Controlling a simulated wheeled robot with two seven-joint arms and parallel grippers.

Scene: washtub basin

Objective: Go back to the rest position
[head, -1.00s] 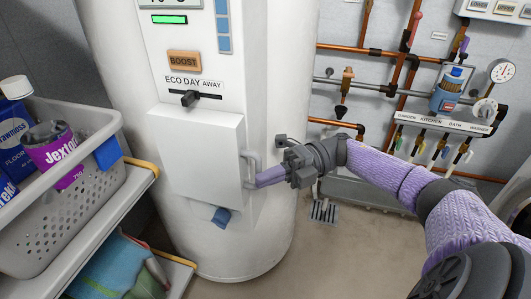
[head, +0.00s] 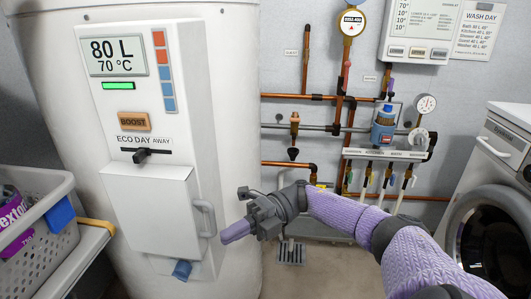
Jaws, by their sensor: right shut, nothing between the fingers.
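My right gripper (head: 238,231) comes in from the lower right on its purple-sleeved arm. Its fingers are shut and empty. The fingertips show just right of the handle (head: 206,218) on the white panel door of the water heater, with a small gap between them in the picture. The white door (head: 155,215) looks closed. My left gripper is not in view.
The white water heater (head: 50,100) fills the left and centre; its display (head: 115,57) reads 80 L, 70 °C. A grey basket (head: 45,240) stands on a shelf at left. Copper pipes (head: 300,97) run along the back wall. A washing machine (head: 485,190) stands at right.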

